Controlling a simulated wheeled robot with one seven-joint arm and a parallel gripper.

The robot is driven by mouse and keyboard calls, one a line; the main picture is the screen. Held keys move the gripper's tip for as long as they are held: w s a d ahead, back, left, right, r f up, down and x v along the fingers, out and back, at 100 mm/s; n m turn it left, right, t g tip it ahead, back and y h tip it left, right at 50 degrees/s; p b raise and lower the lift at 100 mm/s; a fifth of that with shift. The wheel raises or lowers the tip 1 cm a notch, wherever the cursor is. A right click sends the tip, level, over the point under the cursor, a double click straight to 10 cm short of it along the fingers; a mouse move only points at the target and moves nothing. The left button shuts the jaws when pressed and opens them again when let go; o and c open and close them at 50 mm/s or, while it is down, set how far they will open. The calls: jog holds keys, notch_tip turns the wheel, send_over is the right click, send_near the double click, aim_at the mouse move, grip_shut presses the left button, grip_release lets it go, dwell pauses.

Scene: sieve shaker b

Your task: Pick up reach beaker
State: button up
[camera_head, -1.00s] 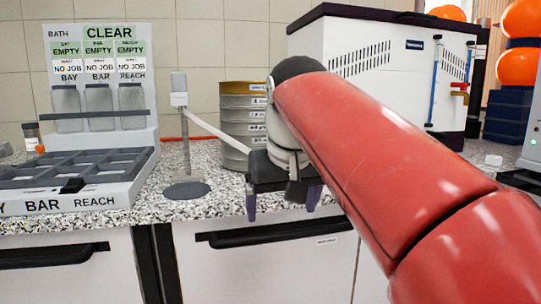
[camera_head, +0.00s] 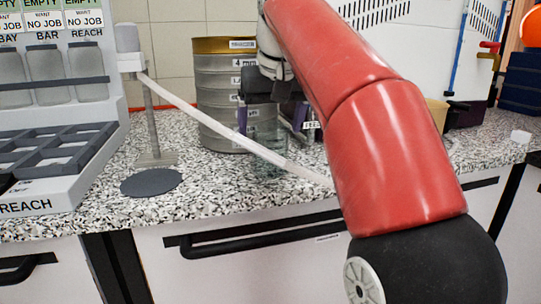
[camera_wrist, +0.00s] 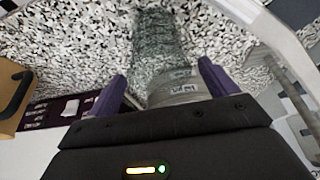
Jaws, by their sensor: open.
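A clear glass beaker (camera_head: 268,158) stands on the speckled counter in front of the sieve stack. In the wrist view the beaker (camera_wrist: 155,38) shows beyond the fingers, near the middle. My gripper (camera_head: 271,128) is open above the beaker, its purple fingers pointing down and spread to either side. Another clear jar (camera_head: 88,72) sits in the rack under the REACH sign.
A sieve stack (camera_head: 222,90) stands close behind the beaker. A long white bar (camera_head: 210,122) runs from a stand with a grey disc (camera_head: 151,182) and passes in front of the beaker. A grey divided tray (camera_head: 60,150) is at the left.

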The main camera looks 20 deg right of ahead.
jog(key=x, duration=0.3)
jog(key=shift+f+b, duration=0.2)
jog(key=shift+b, duration=0.1)
jog(key=shift+c, duration=0.2)
